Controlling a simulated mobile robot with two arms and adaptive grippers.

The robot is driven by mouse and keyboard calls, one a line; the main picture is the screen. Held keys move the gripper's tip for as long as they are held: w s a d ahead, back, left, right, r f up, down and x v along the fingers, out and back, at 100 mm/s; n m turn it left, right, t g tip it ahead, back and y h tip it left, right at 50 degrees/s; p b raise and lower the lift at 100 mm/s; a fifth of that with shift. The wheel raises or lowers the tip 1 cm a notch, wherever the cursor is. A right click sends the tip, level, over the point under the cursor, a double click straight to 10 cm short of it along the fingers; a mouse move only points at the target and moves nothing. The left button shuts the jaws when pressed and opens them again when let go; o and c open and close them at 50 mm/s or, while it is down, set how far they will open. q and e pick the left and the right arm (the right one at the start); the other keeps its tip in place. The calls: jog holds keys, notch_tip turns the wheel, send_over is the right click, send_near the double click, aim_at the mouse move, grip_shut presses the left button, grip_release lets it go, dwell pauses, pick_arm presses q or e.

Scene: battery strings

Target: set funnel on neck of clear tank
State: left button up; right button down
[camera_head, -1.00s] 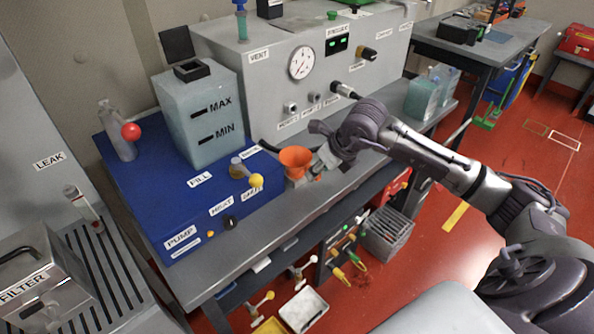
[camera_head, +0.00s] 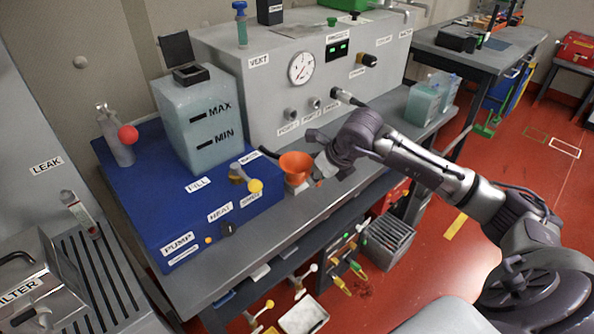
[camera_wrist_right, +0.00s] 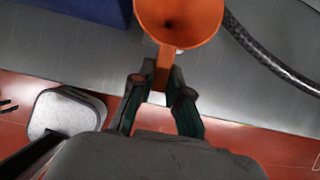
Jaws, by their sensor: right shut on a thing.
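An orange funnel (camera_head: 295,166) is held mouth up by my right gripper (camera_head: 318,170), above the front part of the grey bench. The clear tank (camera_head: 196,118), marked MAX and MIN, stands on the blue unit to the left of the funnel. The dark square neck (camera_head: 190,73) is on the tank's top, and its dark lid stands up behind it. The funnel is apart from the tank. My left gripper does not show.
A yellow-ended valve handle (camera_head: 255,186) stands on the blue unit (camera_head: 150,215) between tank and funnel. A red ball (camera_head: 128,133) is left of the tank. A grey panel box (camera_head: 285,110) with a gauge stands behind. A dark hose (camera_wrist_right: 265,52) runs beside the funnel.

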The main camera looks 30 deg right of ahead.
jog(key=shift+r, duration=0.2)
jog(key=shift+r+p, duration=1)
jog(key=shift+r, duration=0.85)
